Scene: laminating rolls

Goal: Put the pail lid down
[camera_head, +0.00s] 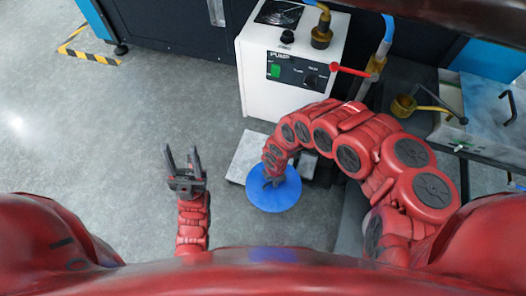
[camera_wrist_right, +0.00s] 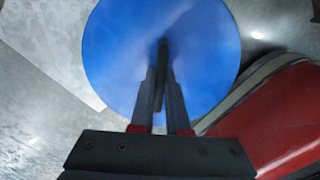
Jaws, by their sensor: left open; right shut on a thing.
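The pail lid (camera_head: 276,199) is a flat blue disc in the head view, under the end of my right arm. It fills much of the right wrist view (camera_wrist_right: 215,50), where a dark handle stands at its middle. My right gripper (camera_head: 272,182) is shut on that handle; its fingers (camera_wrist_right: 162,75) reach over the disc. The lid hides part of a light slab below it, and I cannot tell whether it touches anything underneath. My left gripper (camera_head: 183,160) is open and empty, its fingers spread above the bare floor.
A white pump unit (camera_head: 290,75) with a red lever stands behind the lid. A light grey slab (camera_head: 248,155) lies at its foot. A grey bench (camera_head: 490,105) with brass fittings is at the right. The grey floor (camera_head: 90,135) at the left is clear, apart from a yellow-black striped marking (camera_head: 85,52).

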